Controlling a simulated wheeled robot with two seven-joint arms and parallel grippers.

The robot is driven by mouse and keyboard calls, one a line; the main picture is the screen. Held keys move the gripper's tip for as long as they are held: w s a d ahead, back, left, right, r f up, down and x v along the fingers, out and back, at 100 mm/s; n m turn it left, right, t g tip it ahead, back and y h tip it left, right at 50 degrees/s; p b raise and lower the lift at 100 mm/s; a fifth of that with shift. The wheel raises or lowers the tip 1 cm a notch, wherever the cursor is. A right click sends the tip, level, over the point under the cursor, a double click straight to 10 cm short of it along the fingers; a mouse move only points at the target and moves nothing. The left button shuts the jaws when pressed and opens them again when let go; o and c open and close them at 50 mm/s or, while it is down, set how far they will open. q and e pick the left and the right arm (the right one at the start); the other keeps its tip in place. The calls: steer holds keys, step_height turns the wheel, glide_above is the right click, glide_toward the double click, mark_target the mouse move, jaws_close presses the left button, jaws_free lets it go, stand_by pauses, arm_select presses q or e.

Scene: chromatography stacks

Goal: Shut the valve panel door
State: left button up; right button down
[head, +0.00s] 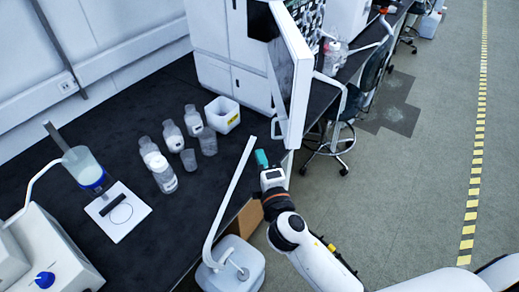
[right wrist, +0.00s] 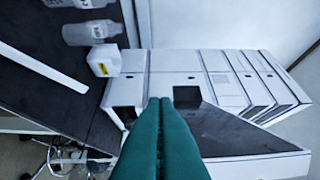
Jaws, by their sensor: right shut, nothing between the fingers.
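The valve panel door (head: 298,70) is a white-framed panel at the top middle of the head view. It stands open, swung out from the white instrument stack (head: 233,45) towards me. In the right wrist view a dark panel with a white rim (right wrist: 250,135), apparently this door, sticks out from the stack (right wrist: 185,70). My right gripper (head: 262,157) has teal fingers, pressed together and empty. In the head view it is just below and left of the door's lower end, and seems apart from it. The fingertips (right wrist: 160,100) also show in the right wrist view. My left gripper is out of view.
The black bench (head: 130,150) holds several bottles (head: 172,135), a white tub (head: 222,113) and a stirring plate with a vessel (head: 120,210). A white bent arm on a base (head: 232,265) stands near my right gripper. A chair (head: 335,125) is behind the door. Floor at right is clear.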

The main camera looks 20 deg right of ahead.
steer(key=w+p, duration=0.2)
steer(key=w, duration=0.7)
steer(key=d, duration=0.1)
steer(key=s+d+p, duration=0.1)
steer(key=d, duration=0.2)
steer(key=shift+s, duration=0.35)
steer(key=shift+f, duration=0.1)
